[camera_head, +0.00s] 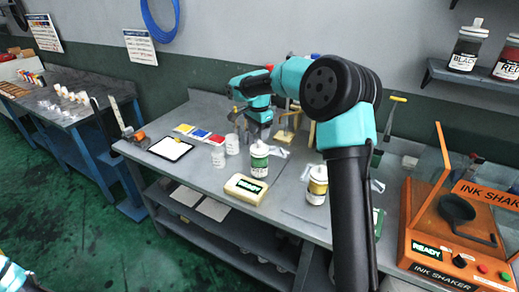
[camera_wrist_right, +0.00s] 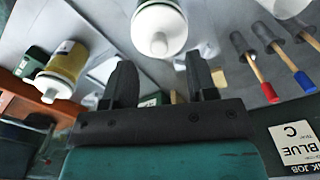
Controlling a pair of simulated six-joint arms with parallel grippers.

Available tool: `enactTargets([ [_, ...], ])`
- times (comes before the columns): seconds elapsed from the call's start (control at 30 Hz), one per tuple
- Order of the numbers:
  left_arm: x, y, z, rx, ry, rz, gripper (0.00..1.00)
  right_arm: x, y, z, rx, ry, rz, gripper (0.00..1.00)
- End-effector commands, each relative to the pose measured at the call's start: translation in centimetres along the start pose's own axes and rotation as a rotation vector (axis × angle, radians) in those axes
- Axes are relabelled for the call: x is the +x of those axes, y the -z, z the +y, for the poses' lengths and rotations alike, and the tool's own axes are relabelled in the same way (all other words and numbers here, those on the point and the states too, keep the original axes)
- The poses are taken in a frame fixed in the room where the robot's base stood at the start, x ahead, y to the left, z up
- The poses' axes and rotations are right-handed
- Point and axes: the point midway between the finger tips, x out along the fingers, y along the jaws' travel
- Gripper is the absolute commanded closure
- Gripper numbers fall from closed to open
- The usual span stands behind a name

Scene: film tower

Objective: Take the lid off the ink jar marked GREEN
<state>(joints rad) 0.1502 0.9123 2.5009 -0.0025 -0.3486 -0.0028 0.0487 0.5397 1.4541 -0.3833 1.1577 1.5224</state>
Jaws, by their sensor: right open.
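The ink jar marked GREEN (camera_head: 259,166) stands upright on the workbench in the head view, with its white knobbed lid (camera_head: 259,148) on. My right gripper (camera_head: 258,128) is open and empty, pointing down just above and behind that jar in the picture, apart from the lid. In the right wrist view, my fingers (camera_wrist_right: 160,85) are spread with nothing between them. A white knobbed lid (camera_wrist_right: 158,30) shows just beyond them; its jar's label is hidden. Only a bit of my left arm shows at the head view's lower left corner.
A jar with a yellow band (camera_head: 317,187) stands right of the green one, partly beside my right arm. The orange ink shaker (camera_head: 450,235) is at the right.

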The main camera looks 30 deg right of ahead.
Motion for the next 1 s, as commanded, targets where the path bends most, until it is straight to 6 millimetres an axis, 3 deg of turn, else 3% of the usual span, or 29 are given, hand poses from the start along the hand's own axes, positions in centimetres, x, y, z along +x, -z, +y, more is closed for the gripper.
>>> enactTargets([
  [0.27, 0.0, 0.0, 0.0, 0.0, 0.0, 0.0, 0.57, 0.6, 0.1, 0.1, 0.0, -0.002, 0.0, 0.48],
  [0.63, 0.0, 0.0, 0.0, 0.0, 0.0, 0.0, 0.57, 4.9, 0.3, 0.2, -0.001, -0.001, 0.0, 0.48],
  [1.0, 0.0, 0.0, 0.0, 0.0, 0.0, 0.0, 0.57, 5.2, 0.3, 0.2, 0.0, 0.0, 0.0, 0.48],
])
